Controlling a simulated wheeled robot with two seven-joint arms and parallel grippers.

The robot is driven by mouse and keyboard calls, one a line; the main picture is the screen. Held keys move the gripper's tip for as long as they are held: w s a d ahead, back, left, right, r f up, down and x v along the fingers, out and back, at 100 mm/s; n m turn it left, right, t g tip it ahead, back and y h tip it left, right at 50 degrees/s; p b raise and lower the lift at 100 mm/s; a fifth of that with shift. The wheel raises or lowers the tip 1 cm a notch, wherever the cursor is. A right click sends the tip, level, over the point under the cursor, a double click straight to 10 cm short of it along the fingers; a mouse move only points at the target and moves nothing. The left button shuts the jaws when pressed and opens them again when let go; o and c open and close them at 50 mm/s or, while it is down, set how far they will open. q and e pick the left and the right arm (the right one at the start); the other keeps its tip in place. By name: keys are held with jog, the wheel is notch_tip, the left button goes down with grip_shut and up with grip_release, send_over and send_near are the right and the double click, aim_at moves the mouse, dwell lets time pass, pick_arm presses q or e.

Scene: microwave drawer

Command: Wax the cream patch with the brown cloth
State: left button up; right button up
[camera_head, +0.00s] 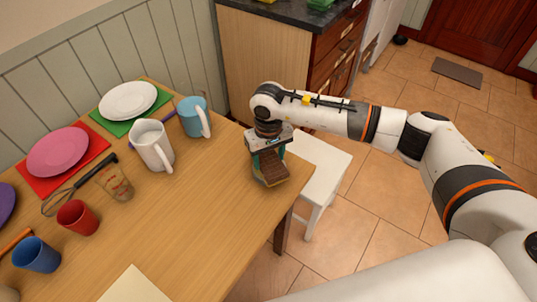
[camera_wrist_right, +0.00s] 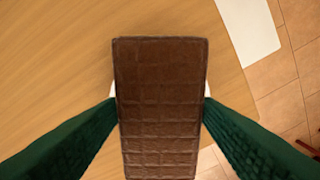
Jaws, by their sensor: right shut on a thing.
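The brown cloth (camera_head: 274,173) looks like a thick, rectangular brown pad with a grid pattern. My right gripper (camera_head: 268,165) is shut on it near the table's right edge. In the right wrist view the brown cloth (camera_wrist_right: 161,105) sits between the two green fingers and fills the middle. Whether it touches the tabletop cannot be told. The cream patch (camera_head: 134,287) is a pale flat area on the table at the bottom of the head view, cut off by the frame. It lies well to the lower left of my right gripper. My left gripper is not in view.
On the wooden table (camera_head: 200,222), a white mug (camera_head: 152,147), a blue mug (camera_head: 193,117), a glass (camera_head: 115,183), a red cup (camera_head: 77,217), a blue cup (camera_head: 37,255) and plates stand left. The table between gripper and patch is clear. A white stool (camera_head: 325,160) stands beyond the right edge.

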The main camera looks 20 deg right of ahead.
aim_at(269, 159)
jog(key=shift+w+r+p, duration=0.1)
jog(key=shift+r+p, duration=1.05)
jog(key=shift+r, duration=2.3)
jog(key=s+d+r, duration=0.2)
jog(key=s+r, duration=0.1)
jog(key=s, duration=0.4)
jog(key=s+d+r+m, duration=0.1)
jog(key=s+d+r, duration=0.1)
jog(key=s, duration=0.5)
jog(key=shift+s+r+m, duration=0.15)
jog(key=shift+r+m, duration=0.15)
jog(key=shift+r, duration=0.25)
